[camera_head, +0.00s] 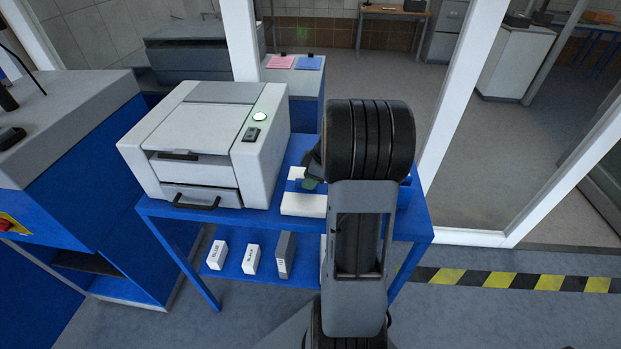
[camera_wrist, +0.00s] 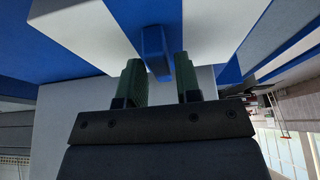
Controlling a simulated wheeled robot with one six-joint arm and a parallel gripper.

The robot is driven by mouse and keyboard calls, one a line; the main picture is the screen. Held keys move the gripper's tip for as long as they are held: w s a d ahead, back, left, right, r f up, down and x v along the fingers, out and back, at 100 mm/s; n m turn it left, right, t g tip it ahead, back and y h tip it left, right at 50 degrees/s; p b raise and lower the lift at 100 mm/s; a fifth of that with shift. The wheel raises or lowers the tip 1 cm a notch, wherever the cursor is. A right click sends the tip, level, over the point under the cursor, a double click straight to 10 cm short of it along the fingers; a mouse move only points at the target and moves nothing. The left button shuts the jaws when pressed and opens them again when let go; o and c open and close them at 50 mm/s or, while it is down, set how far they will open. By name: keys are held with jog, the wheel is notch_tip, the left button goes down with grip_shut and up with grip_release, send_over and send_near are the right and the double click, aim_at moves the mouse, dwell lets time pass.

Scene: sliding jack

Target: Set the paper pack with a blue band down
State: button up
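The paper pack with a blue band (camera_head: 303,205) shows in the head view as white parts with blue between them, at the right of the blue table's top beside the printer. In the wrist view the pack (camera_wrist: 215,30) is white on both sides of a blue band, with a blue tab standing out toward me. My gripper (camera_wrist: 158,75) has its two green fingers on either side of this tab, shut on it. In the head view my gripper (camera_head: 311,183) is partly hidden by my arm. Whether the pack's underside touches the table cannot be seen.
A white printer (camera_head: 205,150) stands on the blue table (camera_head: 165,210), close to the left of the pack. Several small boxes (camera_head: 252,259) stand on the lower shelf. A blue cabinet (camera_head: 80,205) is at the left. White frame posts (camera_head: 463,85) rise behind the table.

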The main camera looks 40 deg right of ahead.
jog(key=shift+o, duration=1)
jog(key=shift+r, duration=0.15)
jog(key=shift+r+p, duration=0.3)
jog(key=shift+p, duration=0.25)
jog(key=v, duration=1.2)
jog(key=s+a+m+h, duration=0.1)
jog(key=s+a+m, duration=0.3)
jog(key=a, duration=0.8)
jog(key=s+a+m+t+h, duration=0.1)
jog(key=s+a+m, duration=0.4)
jog(key=a, duration=0.6)
jog(key=shift+s+a+f+t+h+b, duration=0.15)
jog(key=shift+a+f+t+h+b, duration=0.25)
jog(key=shift+h, duration=0.2)
